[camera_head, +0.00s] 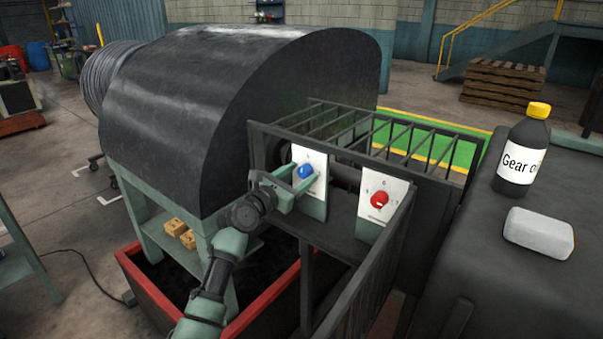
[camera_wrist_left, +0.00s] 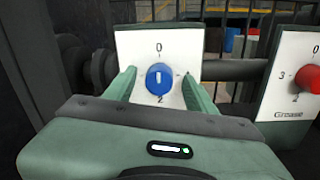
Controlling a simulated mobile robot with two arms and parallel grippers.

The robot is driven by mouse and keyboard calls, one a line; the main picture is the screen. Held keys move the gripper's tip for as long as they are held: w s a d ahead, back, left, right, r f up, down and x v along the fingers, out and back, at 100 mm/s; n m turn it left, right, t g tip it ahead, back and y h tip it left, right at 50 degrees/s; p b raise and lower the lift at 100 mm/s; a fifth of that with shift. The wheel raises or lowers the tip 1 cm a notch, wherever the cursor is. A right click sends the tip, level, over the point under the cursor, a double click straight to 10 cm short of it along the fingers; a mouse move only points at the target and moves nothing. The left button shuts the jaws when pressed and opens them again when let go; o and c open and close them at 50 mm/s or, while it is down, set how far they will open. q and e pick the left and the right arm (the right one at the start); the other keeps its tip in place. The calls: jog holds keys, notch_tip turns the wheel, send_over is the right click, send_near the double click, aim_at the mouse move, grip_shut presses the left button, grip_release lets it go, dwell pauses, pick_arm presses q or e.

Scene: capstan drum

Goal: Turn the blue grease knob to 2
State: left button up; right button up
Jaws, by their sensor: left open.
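The blue knob (camera_head: 305,171) sits on a white plate (camera_head: 316,160) on a green stand beside the dark drum. In the left wrist view the blue knob (camera_wrist_left: 160,79) carries a white mark that runs upright. The plate shows 0 above the knob and 2 below it; I cannot tell which end of the mark points. My left gripper (camera_wrist_left: 159,75) is open, its fingers on either side of the knob with gaps visible. The plate's lower part is hidden behind the gripper. My right gripper is not in view.
A red knob (camera_head: 379,199) on a similar plate stands to the right; the word Grease shows under it in the left wrist view. A barred dark railing (camera_head: 380,270) runs close by. A gear oil bottle (camera_head: 523,150) and a pale block (camera_head: 539,232) rest on the right-hand surface.

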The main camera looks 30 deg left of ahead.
pick_arm(q)
jog(key=shift+w, duration=0.45)
grip_shut()
